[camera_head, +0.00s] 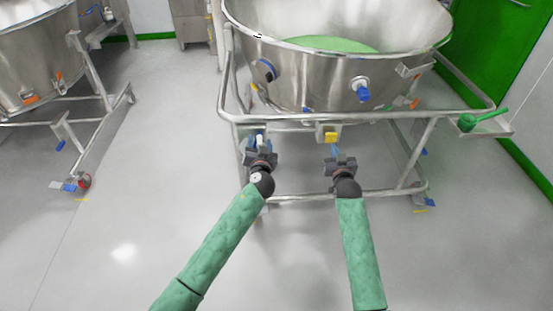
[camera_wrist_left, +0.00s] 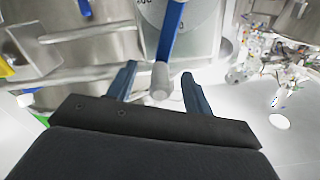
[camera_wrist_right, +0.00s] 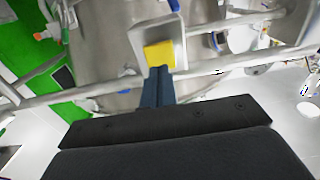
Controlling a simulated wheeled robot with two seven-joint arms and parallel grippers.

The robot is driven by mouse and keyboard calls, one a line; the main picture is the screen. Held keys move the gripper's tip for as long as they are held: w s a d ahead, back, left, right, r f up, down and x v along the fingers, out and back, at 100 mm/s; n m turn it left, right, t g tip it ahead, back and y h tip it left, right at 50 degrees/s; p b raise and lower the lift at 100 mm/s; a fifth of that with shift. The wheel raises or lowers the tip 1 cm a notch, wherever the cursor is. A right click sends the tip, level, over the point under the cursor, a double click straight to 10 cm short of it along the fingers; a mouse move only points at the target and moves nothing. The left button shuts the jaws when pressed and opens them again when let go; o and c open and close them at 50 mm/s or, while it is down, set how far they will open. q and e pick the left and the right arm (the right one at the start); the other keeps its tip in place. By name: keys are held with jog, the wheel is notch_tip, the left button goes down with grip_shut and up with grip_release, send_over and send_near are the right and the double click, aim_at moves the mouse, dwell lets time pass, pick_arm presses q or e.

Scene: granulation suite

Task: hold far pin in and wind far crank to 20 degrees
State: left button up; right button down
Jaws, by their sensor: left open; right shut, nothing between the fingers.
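The crank has a blue arm (camera_wrist_left: 172,35) ending in a grey knob (camera_wrist_left: 160,82), in front of a grey marked plate (camera_wrist_left: 200,38). My left gripper (camera_head: 260,152) is open, with its fingers on either side of the knob in the left wrist view; contact cannot be told. The pin's yellow head (camera_wrist_right: 160,53) sits on a pale box on the frame, and shows in the head view (camera_head: 331,137). My right gripper (camera_wrist_right: 160,72) is shut and empty, its fingertips at the lower edge of the yellow head, touching or nearly so. How deep the pin sits cannot be told.
A steel bowl (camera_head: 310,75) with green contents stands in a tubular frame (camera_head: 412,158) around the work spot. A green-handled scoop (camera_head: 480,119) lies at the frame's right corner. Another vessel (camera_head: 38,60) stands at the left. The floor (camera_head: 120,220) between is clear.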

aim_at(331, 139)
jog(key=shift+w, duration=0.1)
jog(key=shift+w, duration=2)
pick_arm(q)
grip_shut()
